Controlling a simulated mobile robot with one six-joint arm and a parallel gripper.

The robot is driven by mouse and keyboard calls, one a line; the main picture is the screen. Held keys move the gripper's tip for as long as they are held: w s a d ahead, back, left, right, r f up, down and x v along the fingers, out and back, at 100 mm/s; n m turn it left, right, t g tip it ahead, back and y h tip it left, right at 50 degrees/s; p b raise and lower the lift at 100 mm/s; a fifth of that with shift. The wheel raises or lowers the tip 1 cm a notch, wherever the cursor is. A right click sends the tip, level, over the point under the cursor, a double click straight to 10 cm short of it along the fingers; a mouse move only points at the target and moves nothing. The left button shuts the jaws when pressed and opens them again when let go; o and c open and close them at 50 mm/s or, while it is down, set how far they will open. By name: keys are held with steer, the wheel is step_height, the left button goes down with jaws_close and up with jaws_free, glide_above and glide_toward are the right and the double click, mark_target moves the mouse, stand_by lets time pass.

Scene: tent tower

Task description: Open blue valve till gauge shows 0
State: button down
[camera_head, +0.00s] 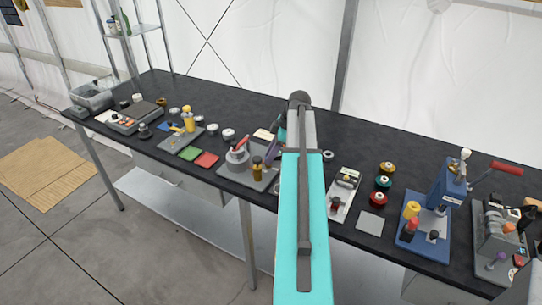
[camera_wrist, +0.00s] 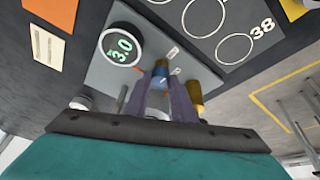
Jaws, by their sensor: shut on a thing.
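A grey plate (camera_wrist: 110,76) in the wrist view carries a round black gauge (camera_wrist: 122,47) with green digits that appear to read 3.0. In the head view my gripper (camera_head: 273,153) is low over the grey plate (camera_head: 262,183), partly behind my turquoise arm. The blue valve is hidden there.
A brass cylinder (camera_wrist: 195,92) stands close to my right finger in the wrist view. A red lever (camera_head: 240,143) rises on the plate's left side in the head view. Several other devices and spools crowd the black table (camera_head: 345,140); its back strip is mostly clear.

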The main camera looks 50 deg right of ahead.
steer(key=m, duration=0.1)
steer(key=m+h+b, duration=0.1)
steer(key=m, duration=0.1)
steer(key=shift+s+a+m+t, duration=0.1)
steer(key=shift+a+m+t, duration=0.2)
steer(key=shift+t, duration=0.1)
steer(key=m+h+b, duration=0.1)
steer(key=m+h, duration=0.1)
steer(key=m, duration=0.3)
steer(key=m+h, duration=0.1)
steer(key=m, duration=0.3)
steer(key=shift+a+r+h, duration=0.1)
steer(key=shift+a+h, duration=0.05)
steer(key=shift+h, duration=0.25)
steer(key=shift+w+m+g+h, duration=0.15)
steer(key=shift+m+g+h, duration=0.2)
steer(key=shift+m, duration=0.7)
steer(key=shift+w+m+g+h, duration=0.1)
steer(key=shift+m+g+h, duration=0.2)
steer(key=shift+m, duration=0.75)
steer(key=c, duration=1.5)
jaws_free()
steer(key=shift+a, duration=0.1)
steer(key=shift+s, duration=0.1)
